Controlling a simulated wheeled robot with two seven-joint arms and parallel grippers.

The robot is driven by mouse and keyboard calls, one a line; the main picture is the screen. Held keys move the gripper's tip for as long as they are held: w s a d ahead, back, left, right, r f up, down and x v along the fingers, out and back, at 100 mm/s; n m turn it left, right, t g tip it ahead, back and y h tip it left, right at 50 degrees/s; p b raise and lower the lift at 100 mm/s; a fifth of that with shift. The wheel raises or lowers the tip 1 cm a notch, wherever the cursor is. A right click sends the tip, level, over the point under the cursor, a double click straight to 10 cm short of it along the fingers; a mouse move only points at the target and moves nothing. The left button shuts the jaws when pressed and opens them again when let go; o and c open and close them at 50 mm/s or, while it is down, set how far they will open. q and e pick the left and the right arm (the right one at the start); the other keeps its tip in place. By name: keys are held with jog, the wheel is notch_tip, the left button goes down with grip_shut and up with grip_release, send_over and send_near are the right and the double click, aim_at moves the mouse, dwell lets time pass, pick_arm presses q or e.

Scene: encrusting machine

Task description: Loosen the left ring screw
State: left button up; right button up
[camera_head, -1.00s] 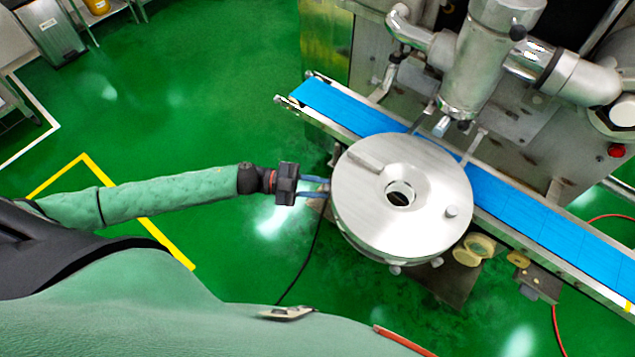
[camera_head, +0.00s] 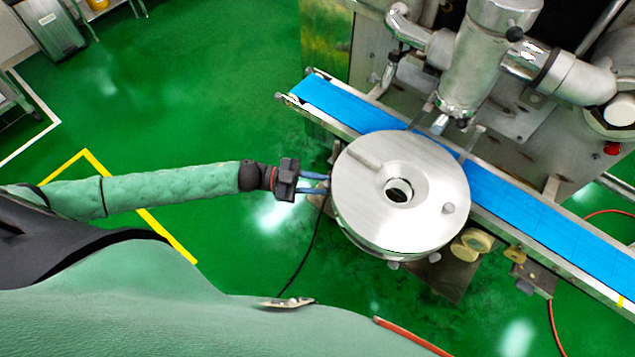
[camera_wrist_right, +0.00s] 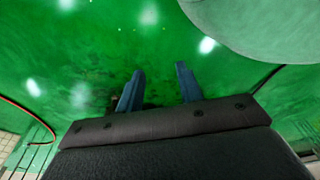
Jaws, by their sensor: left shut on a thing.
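A round silver metal disc unit (camera_head: 400,225) with a central hole stands in front of the conveyor in the head view. My left gripper (camera_head: 326,184) reaches in from the left, its blue fingers at the left rim of the disc. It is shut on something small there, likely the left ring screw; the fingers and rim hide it. Other small knobs (camera_head: 393,265) show under the disc's near edge. My right gripper (camera_wrist_right: 158,85) shows in the right wrist view with its two blue fingers apart and nothing between them. It is outside the head view.
A blue conveyor belt (camera_head: 540,220) runs diagonally behind the disc. A steel nozzle column (camera_head: 472,65) of the machine stands above it. Round yellowish parts (camera_head: 472,243) sit right of the disc. A black cable (camera_head: 312,250) hangs to the floor. Green floor left is open.

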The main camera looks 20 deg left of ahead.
pick_arm(q)
jog(key=shift+f, duration=0.1)
jog(key=o, duration=1)
jog(key=s+a+b, duration=0.1)
jog(key=a+b, duration=0.2)
jog(key=a, duration=0.4)
jog(key=shift+s+a+b, duration=0.2)
jog(key=shift+a+b, duration=0.15)
jog(key=shift+b, duration=0.05)
pick_arm(e)
jog(key=w+a+r, duration=0.3)
jog(key=w+r, duration=0.1)
jog(key=w, duration=0.1)
jog(key=shift+w+r, duration=0.15)
jog(key=shift+r, duration=0.25)
